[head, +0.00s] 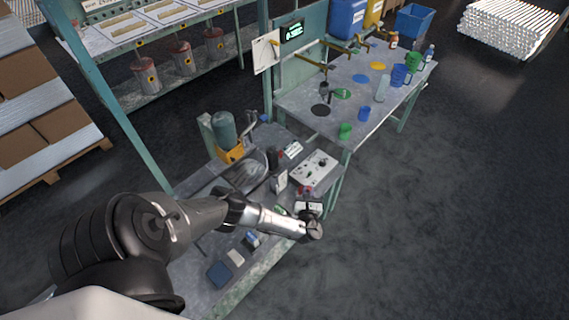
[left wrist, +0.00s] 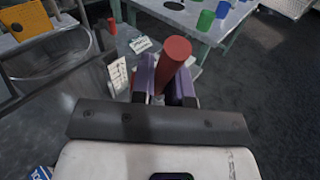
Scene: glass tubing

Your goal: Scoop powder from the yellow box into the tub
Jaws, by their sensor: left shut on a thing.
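My left gripper (head: 313,229) is over the front bench in the head view, small and seen from behind. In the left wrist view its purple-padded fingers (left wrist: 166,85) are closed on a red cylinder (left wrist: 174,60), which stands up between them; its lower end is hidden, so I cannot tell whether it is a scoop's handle. A yellow box (head: 374,13) stands at the back of the far table, next to a blue box (head: 346,18). An open blue tub (head: 413,21) is to their right. I cannot see powder. My right gripper is not in view.
The far table (head: 330,122) holds several cups, bottles and coloured discs. A green tank on a yellow stand (head: 229,153) and a white panel (head: 313,170) are on the front bench. A teal post (head: 110,95) rises at left.

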